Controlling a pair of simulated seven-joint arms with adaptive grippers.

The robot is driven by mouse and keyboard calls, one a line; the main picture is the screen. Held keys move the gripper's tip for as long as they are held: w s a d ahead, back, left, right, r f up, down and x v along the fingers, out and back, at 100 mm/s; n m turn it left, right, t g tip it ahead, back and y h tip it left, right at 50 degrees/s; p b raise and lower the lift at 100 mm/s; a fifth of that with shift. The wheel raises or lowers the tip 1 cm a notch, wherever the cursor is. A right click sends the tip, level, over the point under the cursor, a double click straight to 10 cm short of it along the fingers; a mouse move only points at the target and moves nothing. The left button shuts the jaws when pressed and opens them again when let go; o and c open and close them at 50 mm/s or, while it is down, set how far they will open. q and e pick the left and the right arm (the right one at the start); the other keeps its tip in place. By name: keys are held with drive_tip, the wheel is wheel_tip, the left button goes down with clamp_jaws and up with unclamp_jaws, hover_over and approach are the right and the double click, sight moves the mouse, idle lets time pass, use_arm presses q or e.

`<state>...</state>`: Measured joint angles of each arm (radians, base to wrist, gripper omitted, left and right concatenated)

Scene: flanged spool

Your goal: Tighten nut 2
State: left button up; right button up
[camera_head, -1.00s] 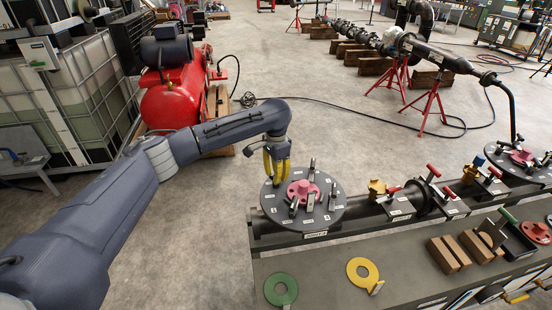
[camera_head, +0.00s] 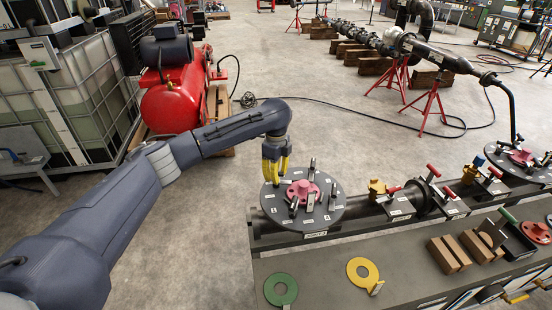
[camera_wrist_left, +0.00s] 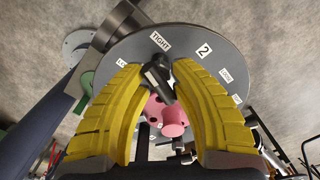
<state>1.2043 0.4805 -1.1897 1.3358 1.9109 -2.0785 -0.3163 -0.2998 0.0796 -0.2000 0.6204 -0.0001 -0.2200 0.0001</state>
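The round grey flange plate (camera_head: 334,217) carries a pink hub (camera_head: 302,191) and several dark lever nuts. In the left wrist view the plate (camera_wrist_left: 225,58) shows the labels "2" (camera_wrist_left: 204,50) and "TIGHT" (camera_wrist_left: 160,41). The dark lever of nut 2 (camera_wrist_left: 158,82) stands below those labels, with the pink hub (camera_wrist_left: 172,118) behind it. My left gripper (camera_head: 276,182) points down at the plate's far left edge. In the wrist view its yellow fingers (camera_wrist_left: 158,68) are apart on either side of the lever, with gaps showing. Contact is not visible. My right gripper is not in view.
A green ring (camera_head: 270,287) and a yellow ring (camera_head: 352,267) lie on the bench (camera_head: 320,275) in front. Valves with red handles (camera_head: 433,170) stand along the pipe to the right. A red compressor (camera_head: 172,103) stands on the floor behind my left arm.

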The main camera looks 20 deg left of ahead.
use_arm(q)
drive_tip(key=shift+m, duration=0.6)
drive_tip(key=n, duration=0.3)
drive_tip(key=shift+r, duration=0.15)
wheel_tip(320, 180, up, 7)
drive_tip(key=shift+f, duration=0.15)
idle(1.0)
